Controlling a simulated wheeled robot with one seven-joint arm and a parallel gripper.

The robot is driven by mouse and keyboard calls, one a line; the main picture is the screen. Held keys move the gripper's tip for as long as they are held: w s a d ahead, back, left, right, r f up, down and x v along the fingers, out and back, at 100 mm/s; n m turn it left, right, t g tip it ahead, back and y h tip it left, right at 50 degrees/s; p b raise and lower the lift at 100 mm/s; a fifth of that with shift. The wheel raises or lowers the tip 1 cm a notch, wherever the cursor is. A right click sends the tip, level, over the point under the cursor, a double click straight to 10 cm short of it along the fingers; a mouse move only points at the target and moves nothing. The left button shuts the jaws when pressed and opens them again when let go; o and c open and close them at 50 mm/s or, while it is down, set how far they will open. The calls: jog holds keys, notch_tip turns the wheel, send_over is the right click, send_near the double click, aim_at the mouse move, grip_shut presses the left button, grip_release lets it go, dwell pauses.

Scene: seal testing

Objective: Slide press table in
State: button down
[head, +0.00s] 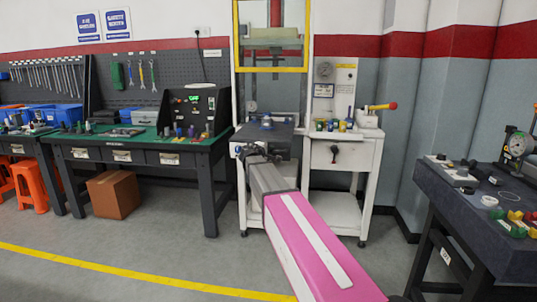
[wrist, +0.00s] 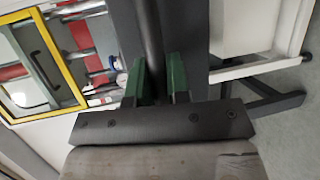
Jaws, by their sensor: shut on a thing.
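The press table (head: 285,137) is a dark slab at the front of the white press frame, below the yellow-framed guard. It juts out toward me. A blue and metal fitting (head: 266,123) sits on top of it. My arm reaches to its front edge, and my gripper (head: 256,155) is there, small and partly hidden by the arm. In the wrist view, the green fingers of my gripper (wrist: 162,78) are shut on a dark round bar (wrist: 150,35), which looks like the table's handle. The dark slab lies behind the bar.
The yellow-framed guard (head: 272,70) is above the table. A white side cabinet (head: 335,160) with a red-tipped lever stands to the right. A green-topped workbench (head: 130,142) is at left, a dark gauge table (head: 470,210) at right. The floor between is clear.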

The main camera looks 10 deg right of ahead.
aim_at(270, 132)
jog(key=w+d, duration=0.4)
jog(key=w, duration=0.8)
jog(key=w+d, duration=0.3)
jog(key=w, duration=0.9)
jog(key=w+d, duration=0.4)
jog(key=w, duration=0.7)
jog(key=shift+w+d, duration=0.35)
jog(key=shift+w, duration=0.15)
jog(key=c, duration=1.1)
grip_release()
jog(key=v, duration=1)
jog(key=shift+s+a+r, duration=0.1)
jog(key=shift+s+a, duration=0.15)
jog(key=shift+s, duration=0.05)
